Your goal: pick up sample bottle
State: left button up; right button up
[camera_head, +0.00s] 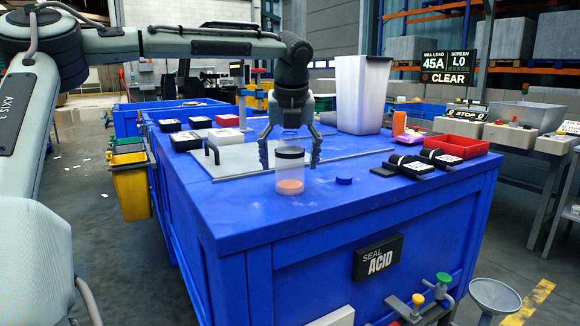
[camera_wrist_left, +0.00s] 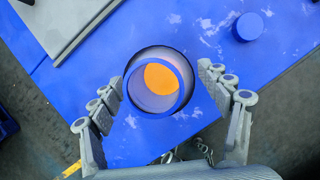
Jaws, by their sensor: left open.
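The sample bottle (camera_head: 290,172) is a clear cylinder with a dark rim and orange contents at its bottom. It stands upright near the front edge of the blue table (camera_head: 230,215). My left gripper (camera_head: 291,163) points down above and around the bottle's top, with its fingers spread on either side. In the left wrist view the bottle (camera_wrist_left: 158,82) shows from above, open at the top with orange inside. The open left fingers (camera_wrist_left: 165,100) lie on both sides of it, with gaps between. My right gripper is not in view.
A small blue cap (camera_head: 344,181) lies right of the bottle. Black labelled boxes (camera_head: 412,165) and a red tray (camera_head: 447,147) lie farther right. A tall white bin (camera_head: 361,95) stands behind. A grey plate (camera_head: 228,158) with a handle lies left of the bottle.

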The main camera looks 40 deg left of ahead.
pick_arm(q)
jog(key=shift+x, duration=0.75)
jog(key=shift+r, duration=0.1)
jog(key=c, duration=1.3)
